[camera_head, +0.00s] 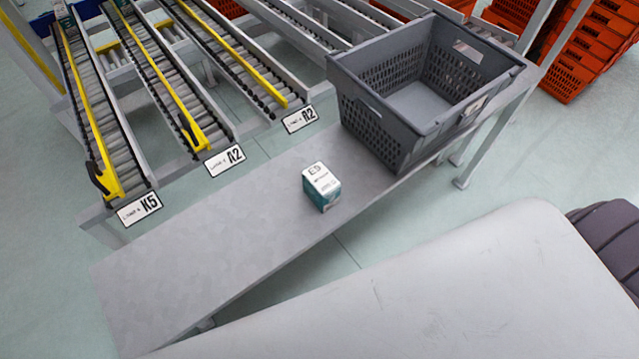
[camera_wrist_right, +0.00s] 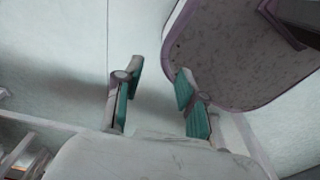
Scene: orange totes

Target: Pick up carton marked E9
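A small carton marked E9 (camera_head: 321,187), white on top with teal lower sides, stands upright on the grey shelf (camera_head: 190,267) in the head view, left of the grey crate. Neither gripper shows in the head view. In the right wrist view my right gripper (camera_wrist_right: 156,88) has its two teal-padded fingers spread apart, with nothing between them but pale floor. The carton does not show in that view. My left gripper is in no frame.
A grey perforated crate (camera_head: 375,137), seemingly empty, stands on the shelf right of the carton. Roller lanes labelled K5 (camera_head: 139,208), A2 (camera_head: 225,160) and A2 (camera_head: 300,119) lie behind. Orange totes (camera_head: 585,55) are stacked at the upper right. The shelf left of the carton is clear.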

